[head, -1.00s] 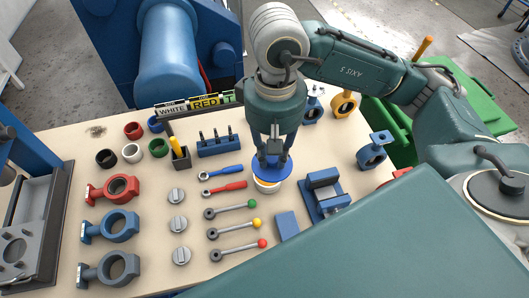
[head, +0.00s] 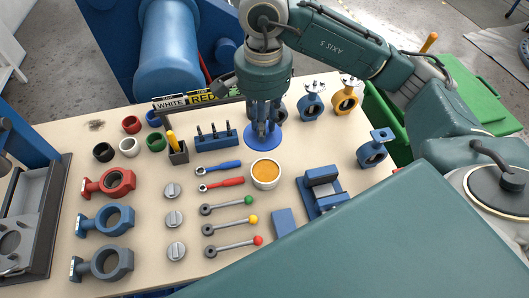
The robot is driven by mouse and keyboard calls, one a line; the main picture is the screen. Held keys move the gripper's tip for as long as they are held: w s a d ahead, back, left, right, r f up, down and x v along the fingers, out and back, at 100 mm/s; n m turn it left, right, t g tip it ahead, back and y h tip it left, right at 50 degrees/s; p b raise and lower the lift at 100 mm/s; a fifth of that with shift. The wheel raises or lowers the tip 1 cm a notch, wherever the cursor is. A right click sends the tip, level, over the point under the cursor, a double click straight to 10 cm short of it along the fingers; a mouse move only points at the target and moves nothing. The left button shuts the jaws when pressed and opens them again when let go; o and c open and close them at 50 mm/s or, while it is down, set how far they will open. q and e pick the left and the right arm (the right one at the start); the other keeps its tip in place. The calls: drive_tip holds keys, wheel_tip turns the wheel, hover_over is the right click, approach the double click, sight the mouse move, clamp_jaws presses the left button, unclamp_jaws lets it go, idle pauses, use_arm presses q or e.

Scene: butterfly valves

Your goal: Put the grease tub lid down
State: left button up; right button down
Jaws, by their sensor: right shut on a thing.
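The grease tub (head: 265,175) stands uncovered on the bench, a white round tub with orange-brown grease showing inside. Its blue round lid (head: 262,139) is just behind the tub in the head view, clear of its rim. My right gripper (head: 263,128) comes down from above, shut on the middle of the lid. Whether the lid touches the bench or hangs a little above it, I cannot tell. My left gripper does not show.
A blue rack (head: 215,139) stands left of the lid. Blue and red ratchet handles (head: 220,184) lie left of the tub. A blue vise (head: 322,190) is to the right. Valve bodies (head: 311,106) stand behind right. Bare bench (head: 315,145) lies right of the lid.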

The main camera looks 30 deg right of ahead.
drive_tip(key=w+m, duration=0.1)
drive_tip(key=m, duration=0.1)
drive_tip(key=w+d+m, duration=0.1)
drive_tip(key=m, duration=0.2)
drive_tip(key=w+m+b, duration=0.1)
drive_tip(key=w+m, duration=0.1)
drive_tip(key=m, duration=0.1)
drive_tip(key=shift+d+f, duration=0.3)
drive_tip(key=shift+f, duration=0.1)
drive_tip(key=w+d+f+m+b, duration=0.15)
drive_tip(key=w+d+m, duration=0.3)
drive_tip(key=m, duration=0.95)
drive_tip(key=f+p, duration=0.1)
drive_tip(key=f, duration=0.5)
drive_tip(key=f+p, duration=0.2)
drive_tip(key=f, duration=0.5)
drive_tip(key=a+f+p, duration=0.1)
drive_tip(key=f, duration=0.5)
drive_tip(key=shift+w+f, duration=0.2)
drive_tip(key=shift+w, duration=0.15)
drive_tip(key=shift+d+f, duration=0.1)
drive_tip(key=shift+f, duration=0.05)
drive_tip(key=shift+f, duration=0.2)
drive_tip(key=c, duration=1.5)
unclamp_jaws()
